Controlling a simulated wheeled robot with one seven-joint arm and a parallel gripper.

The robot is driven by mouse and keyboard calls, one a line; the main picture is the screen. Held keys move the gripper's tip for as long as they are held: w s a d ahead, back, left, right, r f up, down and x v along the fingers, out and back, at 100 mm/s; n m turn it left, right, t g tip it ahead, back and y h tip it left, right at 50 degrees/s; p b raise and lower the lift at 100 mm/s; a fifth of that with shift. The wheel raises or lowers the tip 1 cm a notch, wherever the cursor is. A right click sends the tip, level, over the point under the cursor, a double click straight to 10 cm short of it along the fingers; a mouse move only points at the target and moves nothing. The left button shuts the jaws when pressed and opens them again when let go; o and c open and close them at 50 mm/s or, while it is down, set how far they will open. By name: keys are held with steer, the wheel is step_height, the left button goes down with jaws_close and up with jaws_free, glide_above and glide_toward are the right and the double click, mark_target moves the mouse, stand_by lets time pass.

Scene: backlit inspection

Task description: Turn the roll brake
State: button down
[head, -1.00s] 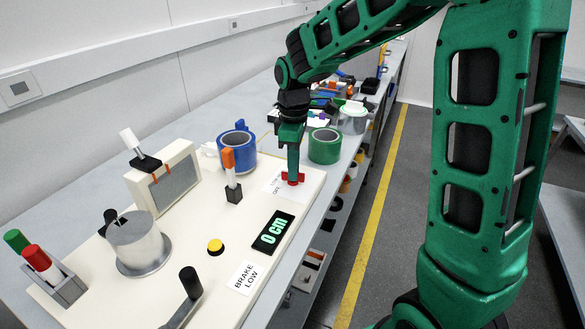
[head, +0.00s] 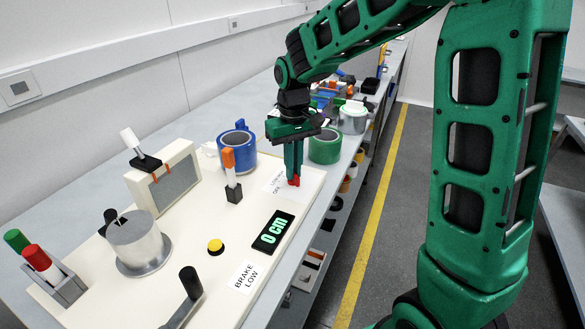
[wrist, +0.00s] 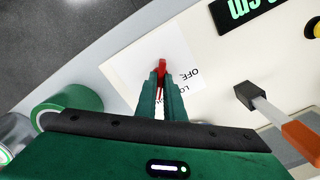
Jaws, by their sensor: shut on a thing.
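The roll brake is a small red knob (head: 294,182) on a white label at the far right corner of the cream panel (head: 215,280). The label has "LOW" and "OFF" print, partly hidden by my fingers. My gripper (head: 292,174) points down and is shut on the red knob. In the wrist view the red knob (wrist: 162,67) shows between and just beyond my two green fingertips (wrist: 160,80). A display (head: 273,232) on the panel reads "0 cm", and a card (head: 246,278) near it reads "BRAKE LOW".
An orange-topped lever (head: 230,175), a blue tape roll (head: 237,148) and a green tape roll (head: 325,146) stand near my gripper. A yellow button (head: 215,246), a metal spool (head: 138,243) and a black-handled crank (head: 187,295) are nearer on the panel.

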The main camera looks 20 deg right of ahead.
steer(key=shift+w+r+m, duration=0.1)
steer(key=shift+w+m, duration=0.1)
steer(key=shift+m, duration=1.9)
steer(key=c, duration=1.9)
jaws_free()
steer(key=shift+o, duration=0.2)
steer(key=shift+s, duration=0.1)
step_height(320, 180, up, 11)
